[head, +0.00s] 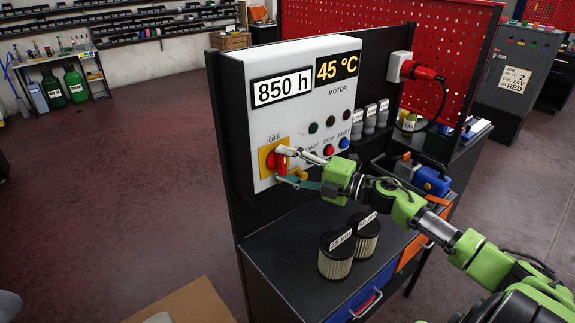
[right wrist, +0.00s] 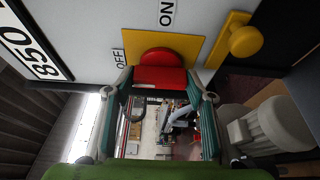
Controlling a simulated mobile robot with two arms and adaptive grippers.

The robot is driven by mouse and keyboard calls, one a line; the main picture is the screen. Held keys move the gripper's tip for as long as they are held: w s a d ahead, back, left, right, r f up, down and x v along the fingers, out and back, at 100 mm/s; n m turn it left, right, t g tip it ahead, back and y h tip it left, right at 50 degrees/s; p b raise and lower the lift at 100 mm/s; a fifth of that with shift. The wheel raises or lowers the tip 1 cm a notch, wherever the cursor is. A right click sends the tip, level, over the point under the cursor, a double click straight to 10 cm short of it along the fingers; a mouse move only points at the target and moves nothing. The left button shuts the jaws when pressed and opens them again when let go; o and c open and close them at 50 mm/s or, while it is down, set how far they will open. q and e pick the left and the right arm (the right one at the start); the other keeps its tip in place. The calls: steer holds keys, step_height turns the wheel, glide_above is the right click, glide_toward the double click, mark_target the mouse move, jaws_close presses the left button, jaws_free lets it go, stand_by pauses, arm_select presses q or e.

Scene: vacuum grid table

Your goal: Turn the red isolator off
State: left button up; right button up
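The red isolator handle (head: 271,161) sits on a yellow plate (head: 263,154) at the lower left of the grey control panel (head: 250,118). The handle looks upright in the head view, with the OFF label (head: 273,140) above it. In the right wrist view the OFF label (right wrist: 118,59) is left of the plate and the ON label (right wrist: 167,13) is above it. My right gripper (head: 287,166) is at the handle with its fingers spread. The red handle (right wrist: 160,77) lies between the fingertips; I cannot tell whether they touch it. My left gripper is not in view.
START, STOP and RESET buttons (head: 328,149) are just right of the gripper. A yellow knob (right wrist: 245,41) sticks out near the plate. Two filters (head: 336,254) stand on the bench below my right arm. A red plug (head: 418,72) is at the panel's right. The floor at left is clear.

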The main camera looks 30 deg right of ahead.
steer(key=o, duration=0.4)
steer(key=v, duration=1.2)
stand_by(0.5)
